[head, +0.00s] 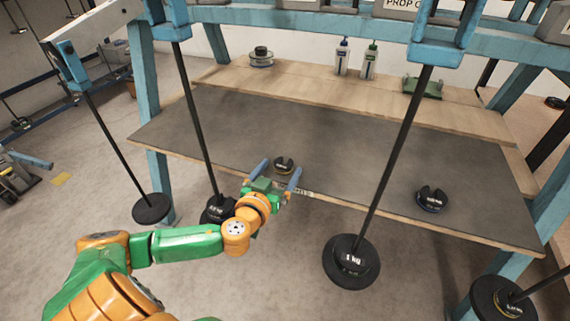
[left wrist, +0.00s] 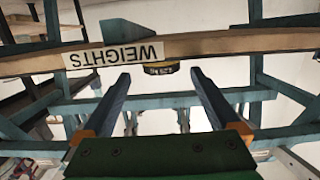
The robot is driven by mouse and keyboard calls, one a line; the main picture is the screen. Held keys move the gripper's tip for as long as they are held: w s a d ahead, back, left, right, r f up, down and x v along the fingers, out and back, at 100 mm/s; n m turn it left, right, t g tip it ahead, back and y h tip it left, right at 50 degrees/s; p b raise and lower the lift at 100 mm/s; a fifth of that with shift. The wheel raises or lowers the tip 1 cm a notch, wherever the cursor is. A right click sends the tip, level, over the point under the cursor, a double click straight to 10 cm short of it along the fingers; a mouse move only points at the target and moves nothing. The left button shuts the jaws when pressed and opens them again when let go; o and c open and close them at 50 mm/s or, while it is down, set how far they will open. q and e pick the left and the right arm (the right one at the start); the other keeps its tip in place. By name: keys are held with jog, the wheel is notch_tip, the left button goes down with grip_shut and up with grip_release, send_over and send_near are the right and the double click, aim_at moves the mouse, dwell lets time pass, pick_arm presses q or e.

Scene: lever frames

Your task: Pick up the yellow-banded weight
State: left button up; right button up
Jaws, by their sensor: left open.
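A small dark slotted weight with a yellow band (head: 284,163) lies on the grey mat near the front edge of the table. It also shows in the left wrist view (left wrist: 160,69), upside down in the picture, beyond and between my fingertips. My left gripper (head: 281,171) is open at the table's front edge, its two blue fingers pointing toward this weight. In the left wrist view the fingers (left wrist: 160,76) are apart with nothing held between them. Whether a finger touches the weight cannot be told. My right gripper is not in view.
Another dark slotted weight (head: 432,200) lies farther right on the mat (head: 350,150). Hanging rods with disc weights, one marked 1 kg (head: 351,262), stand before the table. Two bottles (head: 369,62), a spool (head: 261,57) and a green holder (head: 423,88) stand at the back. A WEIGHTS label (left wrist: 113,55) is on the edge.

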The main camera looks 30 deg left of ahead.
aim_at(282, 166)
pick_arm(q)
jog(key=x, duration=0.3)
jog(key=shift+a+f+b, duration=0.15)
jog(key=shift+f+b, duration=0.1)
jog(key=shift+b, duration=0.15)
jog(key=shift+w, duration=0.45)
jog(key=shift+r, duration=0.1)
jog(key=c, duration=1.4)
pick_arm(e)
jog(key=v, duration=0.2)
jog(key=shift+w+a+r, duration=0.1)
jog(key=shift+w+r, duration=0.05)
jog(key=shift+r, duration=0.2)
pick_arm(q)
jog(key=shift+r, duration=0.15)
jog(key=shift+c, duration=0.2)
notch_tip(282, 166, up, 6)
jog(key=p, duration=0.3)
jog(key=shift+a+p, duration=0.1)
jog(key=shift+p, duration=0.2)
notch_tip(282, 166, up, 7)
jog(key=p, duration=0.4)
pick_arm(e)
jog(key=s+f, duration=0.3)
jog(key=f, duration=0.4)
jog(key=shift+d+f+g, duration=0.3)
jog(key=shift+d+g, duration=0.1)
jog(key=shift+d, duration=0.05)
